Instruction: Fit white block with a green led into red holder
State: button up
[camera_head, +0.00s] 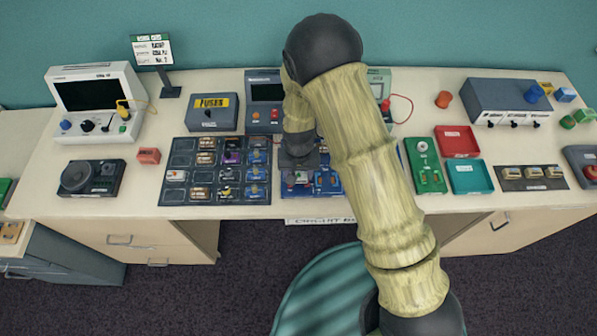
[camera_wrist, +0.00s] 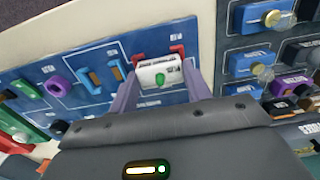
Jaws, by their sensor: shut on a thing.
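A white block with a green LED (camera_wrist: 159,73) is between the two fingers of my gripper (camera_wrist: 160,84) in the wrist view. The fingers are shut on its sides. Red corner pieces of the red holder (camera_wrist: 177,50) show right at the block's far side, on the blue board (camera_wrist: 112,50). The block hides most of the holder, and I cannot tell whether it is seated or just above it. In the head view my gripper (camera_head: 299,163) is over the blue board (camera_head: 315,192), and my arm hides much of that area.
A dark tray of several small modules (camera_head: 177,146) lies left of the board. A green panel (camera_head: 424,166) and red and teal trays (camera_head: 457,140) are to the right. In the wrist view a purple ring (camera_wrist: 60,88) and an orange-ended part (camera_wrist: 97,78) sit beside the holder.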

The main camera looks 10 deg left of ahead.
jog(key=shift+f+b, duration=0.3)
jog(key=shift+f, duration=0.1)
dwell(0.4)
jog(key=o, duration=1.5)
jog(key=shift+o, duration=0.2)
jog(key=shift+r, duration=0.1)
jog(key=shift+r+p, duration=2.9)
jog(key=shift+r, duration=1.05)
